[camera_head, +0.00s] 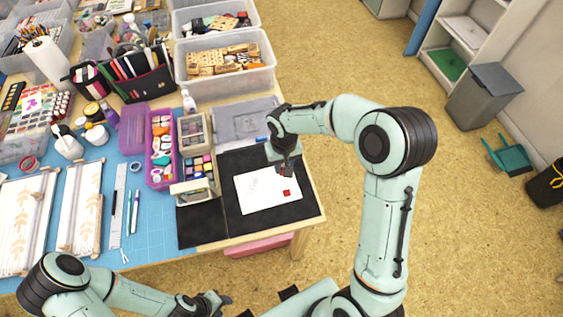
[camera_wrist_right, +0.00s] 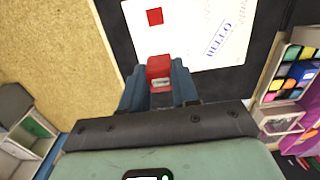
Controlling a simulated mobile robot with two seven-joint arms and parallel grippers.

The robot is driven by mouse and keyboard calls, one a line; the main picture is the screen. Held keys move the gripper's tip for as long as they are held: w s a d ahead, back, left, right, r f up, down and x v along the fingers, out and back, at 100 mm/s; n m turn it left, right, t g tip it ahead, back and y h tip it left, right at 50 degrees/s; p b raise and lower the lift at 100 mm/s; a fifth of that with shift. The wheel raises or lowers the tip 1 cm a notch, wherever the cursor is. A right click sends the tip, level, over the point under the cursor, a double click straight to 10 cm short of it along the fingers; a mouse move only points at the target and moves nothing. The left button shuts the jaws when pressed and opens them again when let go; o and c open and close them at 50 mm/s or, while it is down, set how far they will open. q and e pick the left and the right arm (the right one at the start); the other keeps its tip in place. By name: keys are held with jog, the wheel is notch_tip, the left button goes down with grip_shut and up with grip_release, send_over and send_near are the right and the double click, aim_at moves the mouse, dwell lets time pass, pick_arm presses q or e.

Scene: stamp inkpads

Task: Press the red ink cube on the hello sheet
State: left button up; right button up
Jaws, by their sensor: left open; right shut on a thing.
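The white hello sheet (camera_head: 262,199) lies on a black mat. In the right wrist view the sheet (camera_wrist_right: 190,48) shows the blue word HELLO and a flat red square (camera_wrist_right: 155,16); the red square (camera_head: 286,193) is near the sheet's right edge in the head view. My right gripper (camera_head: 284,174) is over the sheet's upper right part. In the wrist view its fingers are shut on the red ink cube (camera_wrist_right: 159,68). Whether the cube touches the paper cannot be told. My left gripper (camera_head: 217,303) is open and empty at the bottom, away from the table.
An open box of colored inkpads (camera_head: 196,172) stands left of the sheet, with a purple tray (camera_head: 160,150) beside it. A grey lid (camera_head: 243,118) lies behind. The black mat (camera_head: 250,224) is clear in front of the sheet.

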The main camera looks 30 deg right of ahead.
aim_at(284, 184)
jog(key=shift+w+f, duration=0.1)
jog(key=shift+w, duration=0.05)
jog(key=shift+s+f+b, duration=0.5)
jog(key=shift+s+f, duration=0.15)
jog(key=shift+f, duration=0.1)
jog(key=f, duration=0.1)
jog(key=f+b, duration=0.1)
jog(key=f, duration=0.1)
jog(key=shift+w, duration=0.2)
jog(key=shift+f+b, duration=0.55)
jog(key=shift+f, duration=0.05)
pick_arm(q)
jog(key=s+f, duration=0.2)
jog(key=f, duration=0.1)
jog(key=shift+s+f, duration=0.2)
jog(key=shift+s, duration=0.05)
jog(key=shift+s+f+b, duration=0.25)
jog(key=shift+f+b, duration=0.2)
jog(key=shift+f, duration=0.1)
pick_arm(e)
jog(key=shift+s+f, duration=0.1)
jog(key=shift+f, duration=0.6)
pick_arm(q)
jog(key=shift+w+r, duration=0.1)
pick_arm(e)
jog(key=shift+r, duration=0.2)
